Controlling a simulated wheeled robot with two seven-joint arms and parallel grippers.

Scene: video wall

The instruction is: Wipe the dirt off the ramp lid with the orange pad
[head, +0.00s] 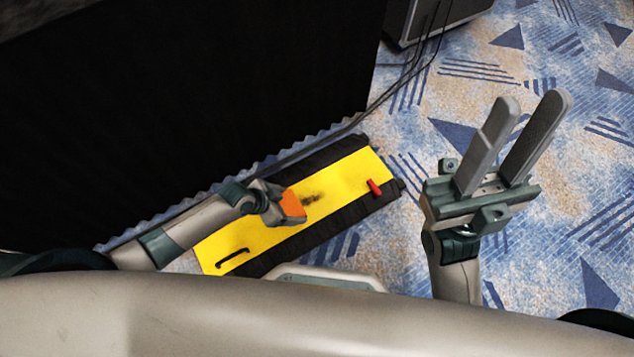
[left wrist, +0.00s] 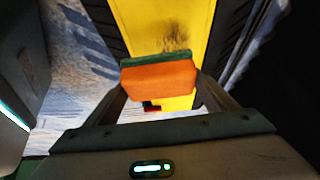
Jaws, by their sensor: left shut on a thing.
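The ramp lid (head: 340,182) is a yellow strip between black sloped edges, lying on the carpet. A dark dirt smudge (head: 311,198) marks its middle; it also shows in the left wrist view (left wrist: 176,40). My left gripper (head: 283,203) is shut on the orange pad (head: 293,206). In the left wrist view the pad (left wrist: 158,80) sits between the fingers with a green layer along its far edge. The pad is over the lid right beside the smudge; I cannot tell if it touches the lid. My right gripper (head: 513,145) is open and empty, raised over the carpet at right.
A black handle (head: 232,259) lies on the lid's near-left end and a red piece (head: 374,187) on its right part. A large black panel (head: 190,110) stands behind the ramp. Cables (head: 385,98) run to a dark box (head: 432,18). Carpet at right is clear.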

